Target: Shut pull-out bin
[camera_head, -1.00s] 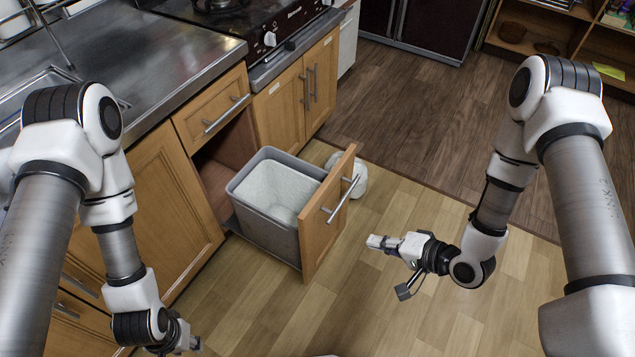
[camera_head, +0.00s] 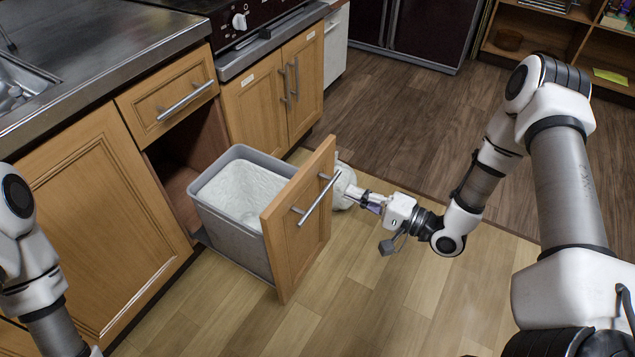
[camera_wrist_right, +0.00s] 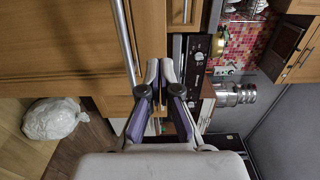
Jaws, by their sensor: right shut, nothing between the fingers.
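The pull-out bin stands out from the cabinet, with a grey bin body (camera_head: 235,238) holding a white liner (camera_head: 240,190). Its wooden front panel (camera_head: 285,255) carries a metal bar handle (camera_head: 318,200). My right gripper (camera_head: 352,194) is shut and empty, close in front of the panel beside the upper end of the handle. I cannot tell whether it touches. In the right wrist view, the shut fingers (camera_wrist_right: 160,92) point towards wood, with a metal bar (camera_wrist_right: 123,40) just left of them. My left arm shows at the lower left; its gripper is out of view.
A closed drawer (camera_head: 165,95) sits above the bin opening. A stove (camera_head: 240,25) and cabinets stand beyond. The floor in front is clear.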

